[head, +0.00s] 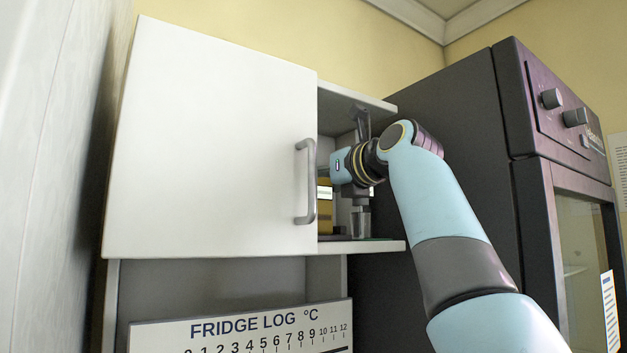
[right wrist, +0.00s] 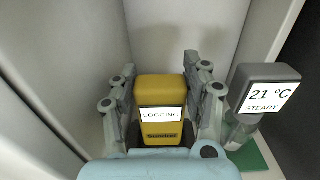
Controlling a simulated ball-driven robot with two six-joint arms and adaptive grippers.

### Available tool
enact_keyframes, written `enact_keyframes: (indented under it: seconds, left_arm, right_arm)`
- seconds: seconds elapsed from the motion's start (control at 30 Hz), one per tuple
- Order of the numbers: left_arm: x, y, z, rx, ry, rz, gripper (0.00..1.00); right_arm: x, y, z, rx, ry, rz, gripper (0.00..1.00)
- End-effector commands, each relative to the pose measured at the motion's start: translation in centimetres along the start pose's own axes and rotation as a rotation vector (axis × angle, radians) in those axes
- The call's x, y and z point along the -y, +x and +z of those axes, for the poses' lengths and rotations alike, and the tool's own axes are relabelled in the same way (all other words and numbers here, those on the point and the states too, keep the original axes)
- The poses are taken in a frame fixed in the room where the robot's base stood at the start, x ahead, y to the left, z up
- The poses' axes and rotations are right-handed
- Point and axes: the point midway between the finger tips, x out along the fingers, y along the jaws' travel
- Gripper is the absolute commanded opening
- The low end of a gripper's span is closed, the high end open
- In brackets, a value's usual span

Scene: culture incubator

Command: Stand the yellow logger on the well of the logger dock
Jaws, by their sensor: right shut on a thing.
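The yellow logger (right wrist: 160,90) is between the two fingers of my right gripper (right wrist: 160,103) in the right wrist view, its white LOGGING label facing the camera. The gripper is shut on it. In the head view a strip of the yellow logger (head: 325,197) shows beside the cabinet door's edge, inside the cabinet. My right gripper's fingers are largely hidden there by the door and arm. I cannot make out the logger dock or its well in either view. My left gripper is not in view.
A grey display (right wrist: 266,88) reading 21 °C STEADY stands right of the gripper, with a clear vessel (right wrist: 240,131) below it and a green mat (right wrist: 255,163). The white door (head: 215,140) covers the cabinet's left part. A dark incubator (head: 450,130) stands to the right.

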Motion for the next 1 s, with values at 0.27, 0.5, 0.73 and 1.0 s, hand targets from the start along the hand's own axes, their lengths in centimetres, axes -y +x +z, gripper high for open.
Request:
enact_keyframes:
  seconds: [0.27,0.5,0.73,1.0]
  left_arm:
    - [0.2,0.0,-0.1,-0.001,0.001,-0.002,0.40]
    - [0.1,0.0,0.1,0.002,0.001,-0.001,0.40]
    - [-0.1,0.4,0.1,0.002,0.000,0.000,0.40]
    - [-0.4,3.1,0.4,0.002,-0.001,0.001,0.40]
  right_arm:
    - [0.0,0.0,-0.3,0.000,0.001,0.001,0.09]
    - [0.0,0.1,-0.3,-0.001,0.001,0.001,0.57]
    - [0.0,-0.5,-0.1,0.000,0.000,0.000,0.57]
    - [0.1,-6.2,-0.4,0.003,-0.002,-0.002,0.57]
